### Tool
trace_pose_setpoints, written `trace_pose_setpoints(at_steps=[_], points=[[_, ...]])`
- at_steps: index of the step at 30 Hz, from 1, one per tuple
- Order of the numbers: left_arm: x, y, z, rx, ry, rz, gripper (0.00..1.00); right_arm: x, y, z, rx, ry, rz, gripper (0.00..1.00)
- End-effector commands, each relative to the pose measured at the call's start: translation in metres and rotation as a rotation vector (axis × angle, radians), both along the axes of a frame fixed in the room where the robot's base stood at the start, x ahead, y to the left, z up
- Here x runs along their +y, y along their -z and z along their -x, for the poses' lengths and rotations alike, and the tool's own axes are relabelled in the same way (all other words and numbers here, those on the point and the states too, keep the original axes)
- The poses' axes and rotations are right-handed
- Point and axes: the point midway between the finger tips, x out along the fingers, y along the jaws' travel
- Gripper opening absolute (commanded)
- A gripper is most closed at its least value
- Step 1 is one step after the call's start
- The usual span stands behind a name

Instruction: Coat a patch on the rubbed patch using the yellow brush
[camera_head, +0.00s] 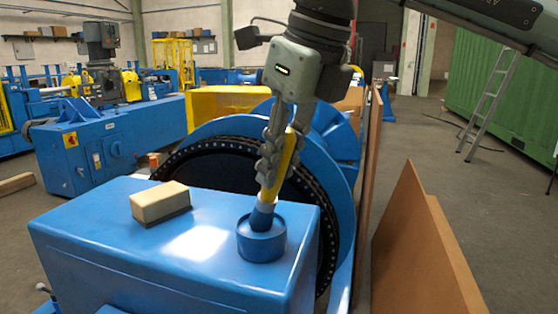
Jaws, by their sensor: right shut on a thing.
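My right gripper (270,165) is shut on the yellow brush (288,152) and holds it nearly upright, tilted a little. The brush's lower end, with a pale collar and a blue tip, is at the mouth of a round blue pot (262,243). How deep the tip sits in the pot is hard to tell. The pot stands near the right front of a blue housing's top (110,225). A bright, pale patch (197,243) shows on that top, left of the pot; I cannot tell whether it is the rubbed patch or a reflection. My left gripper is not in view.
A beige block with a dark underside (160,202) lies on the housing, left of the pot. A large chain wheel (335,200) stands close behind. Brown boards (420,255) lean at the right.

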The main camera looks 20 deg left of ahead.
Motion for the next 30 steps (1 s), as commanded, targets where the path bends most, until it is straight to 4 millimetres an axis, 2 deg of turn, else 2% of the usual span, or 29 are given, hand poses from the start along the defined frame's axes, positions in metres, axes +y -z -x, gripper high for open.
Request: trace_pose_setpoints(at_steps=[5,10,30], points=[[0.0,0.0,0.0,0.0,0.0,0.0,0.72,0.0,0.003,0.001,0.004,-0.001,0.005,0.0],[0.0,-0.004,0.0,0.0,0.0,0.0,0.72,0.0,-0.003,0.0,0.004,0.0,0.005,0.0],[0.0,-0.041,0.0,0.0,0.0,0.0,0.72,0.0,-0.059,0.0,0.002,0.0,0.001,0.0]])
